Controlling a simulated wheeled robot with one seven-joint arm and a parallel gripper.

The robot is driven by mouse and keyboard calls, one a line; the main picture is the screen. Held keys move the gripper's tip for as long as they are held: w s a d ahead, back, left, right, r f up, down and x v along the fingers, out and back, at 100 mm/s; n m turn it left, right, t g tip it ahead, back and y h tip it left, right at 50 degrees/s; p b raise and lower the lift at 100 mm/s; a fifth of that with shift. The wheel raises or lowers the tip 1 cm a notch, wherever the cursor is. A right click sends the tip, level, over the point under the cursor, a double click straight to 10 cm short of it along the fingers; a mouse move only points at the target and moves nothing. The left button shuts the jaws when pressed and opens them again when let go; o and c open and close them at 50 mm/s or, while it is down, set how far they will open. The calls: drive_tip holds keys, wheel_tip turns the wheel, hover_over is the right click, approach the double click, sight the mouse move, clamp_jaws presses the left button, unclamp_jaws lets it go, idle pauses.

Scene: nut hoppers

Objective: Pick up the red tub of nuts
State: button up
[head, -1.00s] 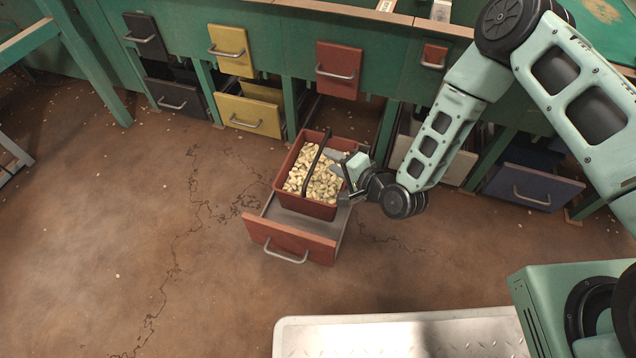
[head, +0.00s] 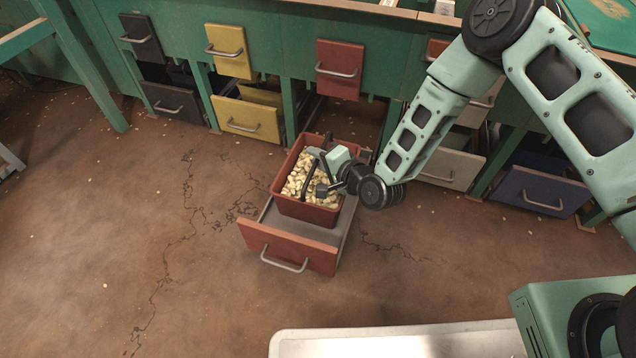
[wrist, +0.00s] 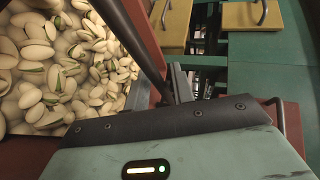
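The red tub (head: 306,211) is full of pale nuts and stands upright in the pulled-out red drawer (head: 288,240). A dark handle (wrist: 128,32) arches over the tub. My gripper (head: 317,171) is over the right half of the tub at handle height, its fingers spread apart, one toward the back and one toward the front. The handle appears to lie between or right beside the fingers; contact cannot be made out. In the wrist view the nuts (wrist: 62,65) fill the upper left, and one dark finger (wrist: 181,82) stands beside the handle.
The green bench above holds yellow (head: 226,50), red (head: 339,68) and black (head: 141,38) hopper fronts. A yellow drawer (head: 247,120) and a blue drawer (head: 541,190) flank the red one. The floor at left and in front is clear. A pale tray-like surface (head: 400,342) lies at the bottom.

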clamp_jaws()
idle(1.1)
drive_tip(key=shift+r, duration=0.1)
